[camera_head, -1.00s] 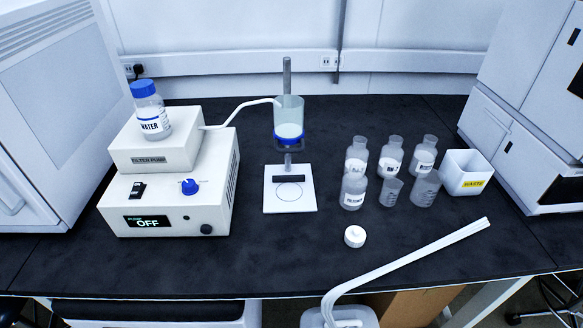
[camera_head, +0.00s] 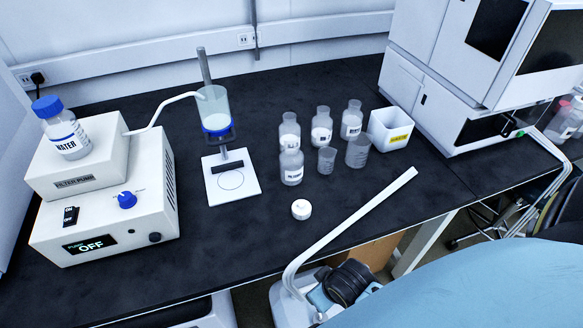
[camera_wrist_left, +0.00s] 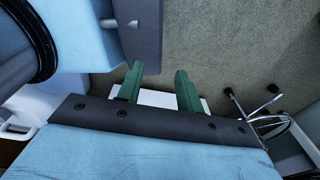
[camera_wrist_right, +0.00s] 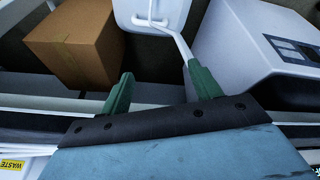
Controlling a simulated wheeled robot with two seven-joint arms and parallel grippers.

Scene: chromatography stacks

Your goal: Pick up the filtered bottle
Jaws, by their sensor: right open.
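Several clear bottles with white labels stand right of the filter stand on the black bench in the head view. The front one (camera_head: 291,168) has a label too small to read, so I cannot tell for sure which is the filtered bottle. No gripper touches any bottle. My left gripper (camera_wrist_left: 159,74) is open and empty over the floor in the left wrist view. My right gripper (camera_wrist_right: 159,74) is open and empty in the right wrist view, with no bottle between its fingers. Neither gripper's fingers show clearly in the head view.
A filter pump (camera_head: 100,205) reading OFF carries a WATER bottle (camera_head: 62,128). A filter funnel (camera_head: 214,110) stands above a white base (camera_head: 245,190). Two small beakers (camera_head: 358,153), a white cap (camera_head: 301,209) and a WASTE bin (camera_head: 395,132) are near the bottles.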

